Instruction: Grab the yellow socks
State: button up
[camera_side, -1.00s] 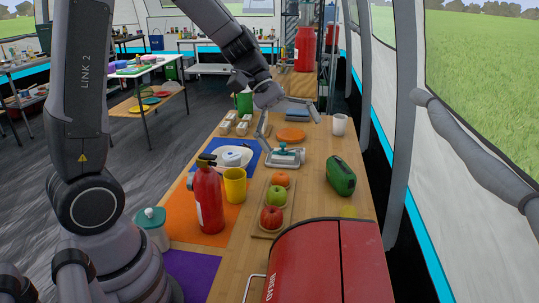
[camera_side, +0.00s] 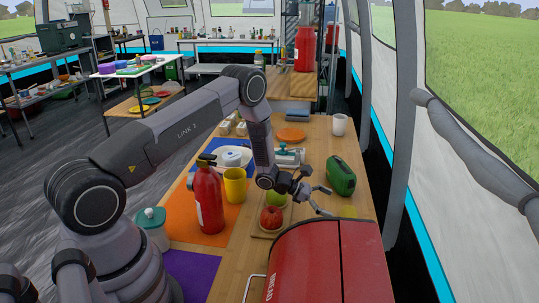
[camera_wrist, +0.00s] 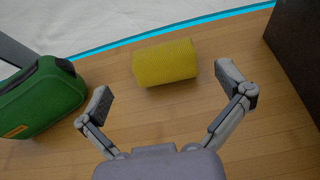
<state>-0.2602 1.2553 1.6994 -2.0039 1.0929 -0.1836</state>
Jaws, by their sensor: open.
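The yellow socks (camera_wrist: 165,63) are a rolled, ribbed bundle lying on the wooden table. In the wrist view they lie ahead of my gripper (camera_wrist: 168,88), centred roughly between its two spread fingers and a little beyond the tips. In the side view only a small yellow patch of the socks (camera_side: 348,211) shows, behind the red bread bin. My gripper (camera_side: 325,200) hangs over the table there, just left of the socks. It is open and empty.
A green case (camera_wrist: 40,97) stands left of the socks, and it also shows in the side view (camera_side: 341,176). The red bread bin (camera_side: 330,262) stands close in front. Apples (camera_side: 271,217), a red fire extinguisher (camera_side: 208,200) and a yellow mug (camera_side: 235,186) are to the left.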

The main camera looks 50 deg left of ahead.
aim_at(359, 215)
jog(key=x, duration=0.9)
jog(key=shift+d+f, duration=0.15)
jog(key=shift+f, duration=0.1)
jog(key=shift+c, duration=0.4)
jog(key=c, duration=0.7)
